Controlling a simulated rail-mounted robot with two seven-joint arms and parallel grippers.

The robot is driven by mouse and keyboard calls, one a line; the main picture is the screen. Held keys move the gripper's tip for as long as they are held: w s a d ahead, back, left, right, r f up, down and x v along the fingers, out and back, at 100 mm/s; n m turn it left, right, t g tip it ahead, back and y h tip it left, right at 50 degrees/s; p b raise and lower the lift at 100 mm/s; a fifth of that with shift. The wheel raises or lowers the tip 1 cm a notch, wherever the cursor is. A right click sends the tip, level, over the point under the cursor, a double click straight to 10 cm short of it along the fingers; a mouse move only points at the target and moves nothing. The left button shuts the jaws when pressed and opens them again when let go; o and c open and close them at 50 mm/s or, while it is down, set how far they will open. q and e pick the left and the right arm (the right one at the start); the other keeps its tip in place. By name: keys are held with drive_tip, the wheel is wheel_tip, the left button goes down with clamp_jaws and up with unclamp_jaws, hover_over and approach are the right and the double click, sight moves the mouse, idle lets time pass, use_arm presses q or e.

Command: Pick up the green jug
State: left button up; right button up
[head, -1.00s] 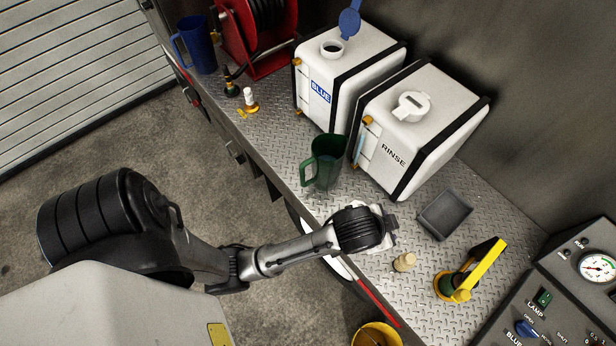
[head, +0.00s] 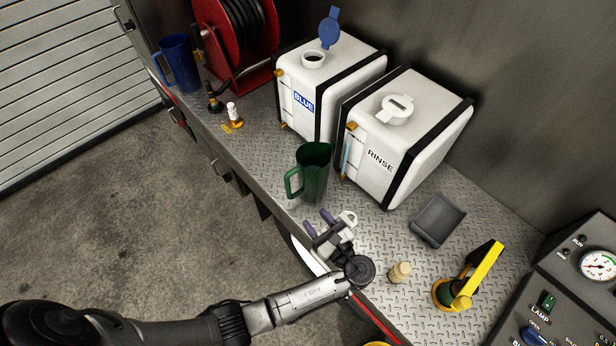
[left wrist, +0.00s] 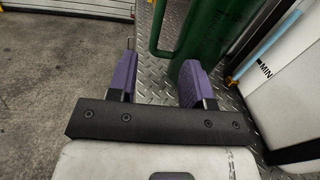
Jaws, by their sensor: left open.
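The green jug (head: 314,175) stands upright on the metal deck, in front of the two white tanks, with its handle to the left. My left gripper (head: 317,222) is open and empty, just in front of the jug, its purple fingers pointing toward it. In the left wrist view, the jug's lower body (left wrist: 208,35) is beyond the right finger and its handle lies ahead of the gap between the fingers (left wrist: 160,72). The jug's top is cut off there. My right gripper is not in view.
Behind the jug stand the BLUE tank (head: 325,85) and the RINSE tank (head: 410,135). A blue jug (head: 180,65) is at the far left. A grey tray (head: 438,220), a beige stopper (head: 400,271) and a yellow-handled tool (head: 478,275) are to the right.

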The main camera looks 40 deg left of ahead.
sight(289, 188)
use_arm(q)
drive_tip(key=p+x, duration=0.1)
drive_tip(key=x, duration=1.2)
drive_tip(key=shift+w+a+r, duration=0.1)
drive_tip(key=shift+a, duration=0.3)
drive_tip(key=shift+c, duration=0.4)
clamp_jaws()
